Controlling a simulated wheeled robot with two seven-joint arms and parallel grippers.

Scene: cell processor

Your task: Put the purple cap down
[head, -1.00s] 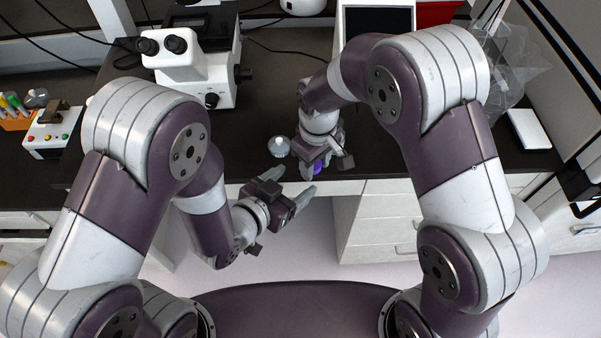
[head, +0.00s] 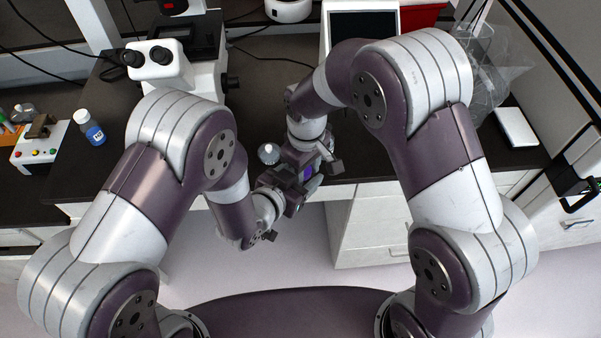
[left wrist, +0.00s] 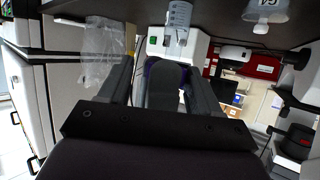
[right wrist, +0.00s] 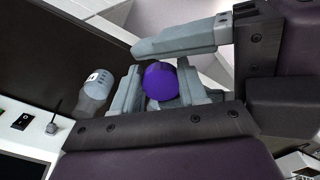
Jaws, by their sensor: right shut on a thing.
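The purple cap (right wrist: 161,80) sits between the fingers of my right gripper (right wrist: 158,88), which is shut on it. In the head view the cap (head: 308,174) is a small purple patch at the grippers. My left gripper (left wrist: 160,80) is open around the right gripper's fingertips; in the left wrist view only purple edges of the cap (left wrist: 151,70) show behind a grey finger. One left finger crosses above the cap in the right wrist view. Contact between the left fingers and the cap cannot be told. A small clear bottle (head: 268,153) stands on the bench beside the grippers.
The dark bench (head: 270,90) holds a microscope (head: 170,65) at the back left and a blue-labelled bottle (head: 89,127) at the left. A screen device (head: 362,25) stands at the back. Both grippers are near the bench's front edge, above white drawers (head: 375,225).

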